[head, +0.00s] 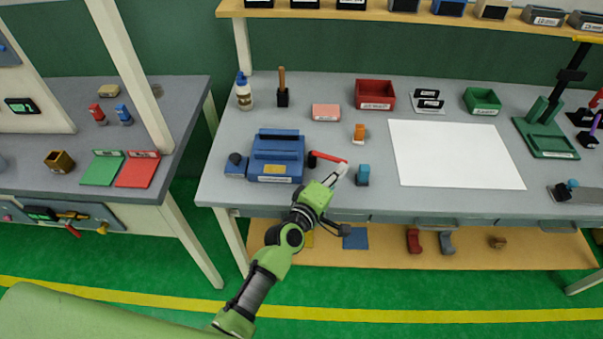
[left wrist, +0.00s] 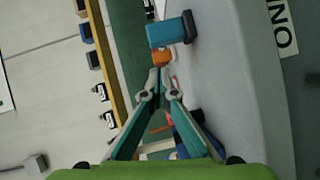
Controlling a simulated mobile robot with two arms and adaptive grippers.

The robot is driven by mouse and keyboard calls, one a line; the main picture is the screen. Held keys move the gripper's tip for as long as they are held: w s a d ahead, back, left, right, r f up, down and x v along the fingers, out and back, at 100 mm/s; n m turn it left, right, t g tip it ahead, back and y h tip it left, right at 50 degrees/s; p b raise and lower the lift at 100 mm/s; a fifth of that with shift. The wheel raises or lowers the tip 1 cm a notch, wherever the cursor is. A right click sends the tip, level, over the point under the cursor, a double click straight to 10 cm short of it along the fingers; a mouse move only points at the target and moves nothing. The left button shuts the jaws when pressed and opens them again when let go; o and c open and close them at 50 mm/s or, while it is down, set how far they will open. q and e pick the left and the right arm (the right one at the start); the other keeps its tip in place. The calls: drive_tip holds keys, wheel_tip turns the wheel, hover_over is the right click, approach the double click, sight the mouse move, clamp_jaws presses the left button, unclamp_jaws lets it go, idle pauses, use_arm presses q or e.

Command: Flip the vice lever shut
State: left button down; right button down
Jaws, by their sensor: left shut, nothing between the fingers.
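The blue vice (head: 277,153) stands at the left front of the grey workbench. Its red lever (head: 327,157) sticks out to the right from the vice's side, roughly level, with a dark part at its vice end. My left gripper (head: 341,168) is shut and empty, its fingertips at the lever's outer end; I cannot tell whether they touch. In the left wrist view the fingers (left wrist: 158,74) meet at their tips, and parts of red and blue show behind and between them. My right gripper is not in view.
A small blue block (head: 363,175) stands just right of my left gripper, and an orange item (head: 359,133) stands behind it. A white sheet (head: 455,155) covers the bench's middle. A pink block (head: 326,112) and red bin (head: 375,94) are farther back.

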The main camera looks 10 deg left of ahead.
use_arm(q)
drive_tip(key=shift+w+d, duration=0.1)
drive_tip(key=shift+w, duration=0.1)
drive_tip(key=shift+r, duration=0.1)
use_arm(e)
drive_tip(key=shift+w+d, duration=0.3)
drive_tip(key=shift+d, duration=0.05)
use_arm(q)
drive_tip(key=shift+r, duration=0.1)
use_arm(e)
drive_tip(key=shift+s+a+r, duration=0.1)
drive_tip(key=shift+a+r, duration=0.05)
